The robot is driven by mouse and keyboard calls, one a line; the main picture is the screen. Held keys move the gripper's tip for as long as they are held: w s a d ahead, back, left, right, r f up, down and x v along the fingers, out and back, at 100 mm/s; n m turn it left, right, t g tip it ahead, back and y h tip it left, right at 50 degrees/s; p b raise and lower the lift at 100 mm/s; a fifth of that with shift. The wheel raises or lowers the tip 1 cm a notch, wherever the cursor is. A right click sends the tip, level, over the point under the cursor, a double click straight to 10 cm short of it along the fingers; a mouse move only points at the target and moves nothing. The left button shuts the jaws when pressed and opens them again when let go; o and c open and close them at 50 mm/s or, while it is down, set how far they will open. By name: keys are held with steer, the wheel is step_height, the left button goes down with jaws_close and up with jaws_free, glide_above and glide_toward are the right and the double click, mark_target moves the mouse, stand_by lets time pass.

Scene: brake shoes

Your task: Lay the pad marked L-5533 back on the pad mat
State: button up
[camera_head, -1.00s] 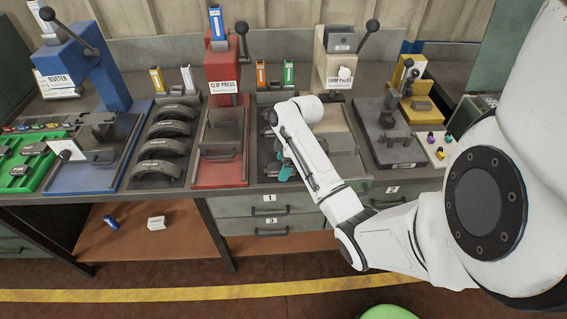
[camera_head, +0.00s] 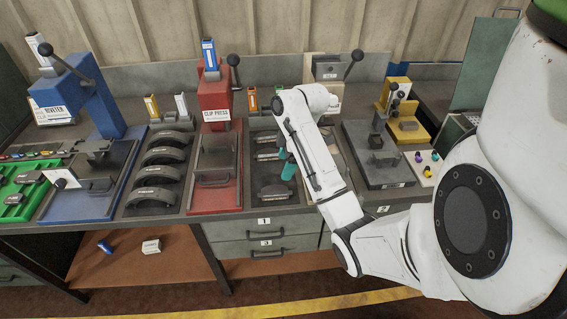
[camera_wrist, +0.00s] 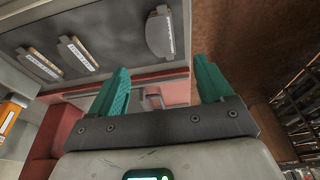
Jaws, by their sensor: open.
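My gripper (camera_head: 286,168) shows as teal fingertips over the right part of the dark pad mat (camera_head: 257,180). In the wrist view my gripper (camera_wrist: 163,88) is spread open, with nothing between its fingers. A dark pad (camera_head: 275,192) lies on the mat's near part, and it also shows in the wrist view (camera_wrist: 158,38), just beyond the fingers and apart from them. Two more pads lie farther back, a middle pad (camera_head: 268,156) and a rear pad (camera_head: 265,139). The pads carry pale labels too small to read, so I cannot tell which is L-5533. My forearm hides the mat's right side.
The red clip press (camera_head: 215,115) stands left of the mat, and a tray of curved brake shoes (camera_head: 158,172) lies beyond it. A grey fixture (camera_head: 380,160) is right of my arm. Drawers (camera_head: 265,238) lie below the bench edge.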

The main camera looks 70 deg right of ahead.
steer(key=shift+r, duration=0.2)
steer(key=w+a+f+m, duration=0.1)
steer(key=w+a+f, duration=0.15)
steer(key=a, duration=0.85)
steer(key=w+a+f+m, duration=0.15)
steer(key=a+f, duration=0.25)
steer(key=a, duration=0.7)
steer(key=s+a+f+m+g+h, duration=0.1)
steer(key=s+a+m+g, duration=0.1)
steer(key=s+a, duration=0.7)
steer(key=s, duration=0.2)
steer(key=shift+s+f+m+h, duration=0.2)
steer(key=shift+s+m+h, duration=0.1)
steer(key=shift+m+h, duration=0.1)
steer(key=shift+f, duration=0.1)
step_height(320, 180, down, 5)
steer(key=b, duration=0.4)
steer(key=shift+a+b, duration=0.15)
steer(key=shift+b, duration=0.15)
